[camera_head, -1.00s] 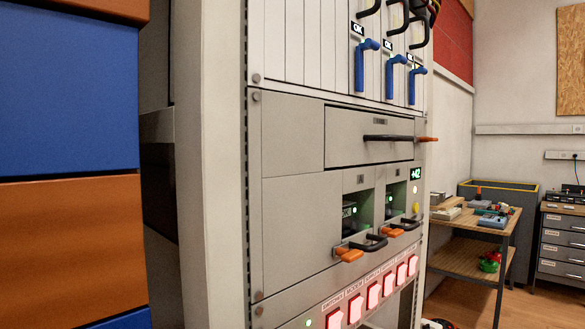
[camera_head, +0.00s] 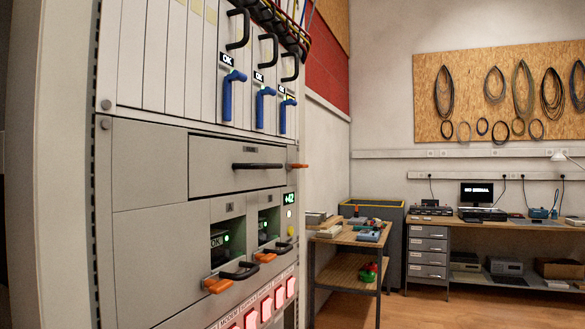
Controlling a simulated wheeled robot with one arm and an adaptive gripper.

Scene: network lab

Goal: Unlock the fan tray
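The fan tray is not labelled in a way I can read. A wide grey drawer (camera_head: 222,172) in the rack, with a black bar handle (camera_head: 258,166) and an orange lever (camera_head: 298,165) at its right end, may be it. The drawer looks flush with the rack front. Below it are two bays with black handles and orange levers, the left lever (camera_head: 217,285) and the right lever (camera_head: 265,257). Green lights glow inside both bays. My gripper is not in view.
Blue-handled cards (camera_head: 234,90) with OK displays fill the rack above. Lit red switches (camera_head: 266,308) run below. A small wooden table (camera_head: 350,238) with parts stands right of the rack. A workbench (camera_head: 490,227) with a monitor is farther right. Open floor lies between.

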